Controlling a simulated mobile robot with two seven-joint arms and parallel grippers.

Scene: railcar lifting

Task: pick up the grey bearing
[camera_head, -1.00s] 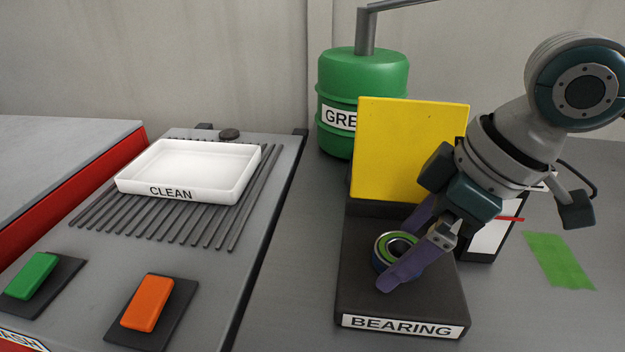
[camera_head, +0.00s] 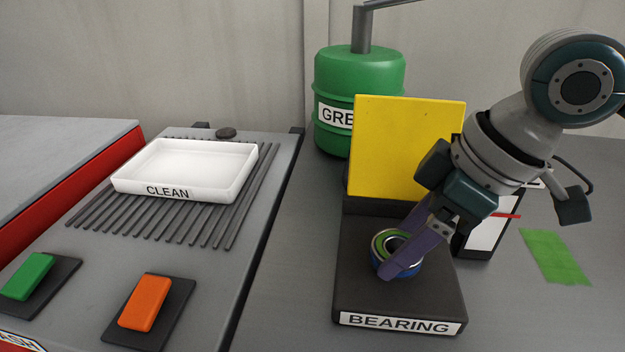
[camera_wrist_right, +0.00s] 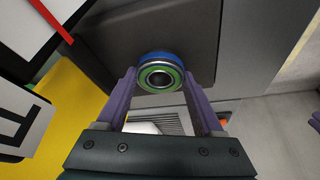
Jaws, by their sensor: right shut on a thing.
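The grey bearing (camera_head: 382,242) is a metal ring with a green band around its dark centre hole and blue around its lower side. It sits at the black stand labelled BEARING (camera_head: 357,300); I cannot tell whether it touches the stand. My right gripper (camera_head: 397,252) reaches down from the right, its purple fingers shut on the bearing from both sides. The near finger hides part of it. In the right wrist view the bearing (camera_wrist_right: 160,64) lies between the fingertips.
A yellow panel (camera_head: 405,145) rises behind the bearing, with a green drum (camera_head: 358,75) behind it. A white tray labelled CLEAN (camera_head: 185,172) is on the left bench. Green (camera_head: 28,276) and orange (camera_head: 145,302) buttons stand in front. A green patch (camera_head: 555,256) lies right.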

